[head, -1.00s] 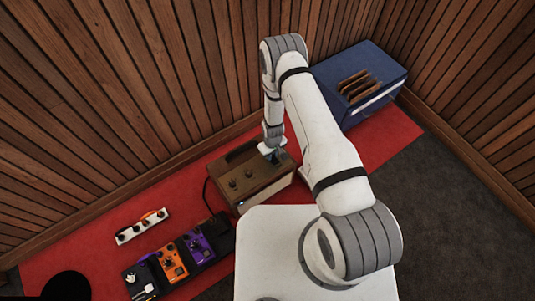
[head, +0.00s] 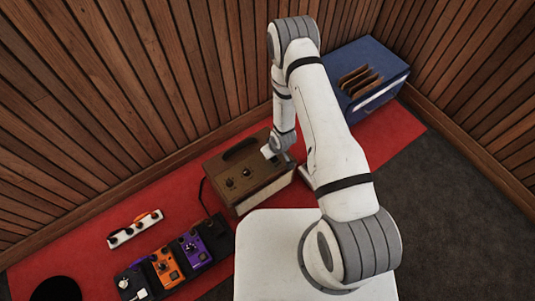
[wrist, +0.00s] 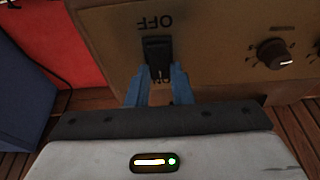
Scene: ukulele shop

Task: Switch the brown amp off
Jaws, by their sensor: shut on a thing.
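The brown amp (head: 222,168) stands on the red mat, with dark knobs and a dark handle on top. In the wrist view its brown panel (wrist: 215,70) carries a black switch (wrist: 157,48) with an upside-down OFF label above it. A second label below the switch is mostly hidden by my gripper. My gripper (wrist: 160,78) has its blue fingertips on both sides of the switch's lower end and is shut on it. In the head view my gripper (head: 270,153) is at the amp's right part, partly hidden by my arm.
A dark knob (wrist: 271,52) is right of the switch. A blue crate (head: 385,82) with brown boards stands at the back right. A pedalboard (head: 218,222) with orange and purple pedals and a white strip (head: 134,229) lie left. Wooden walls close the back.

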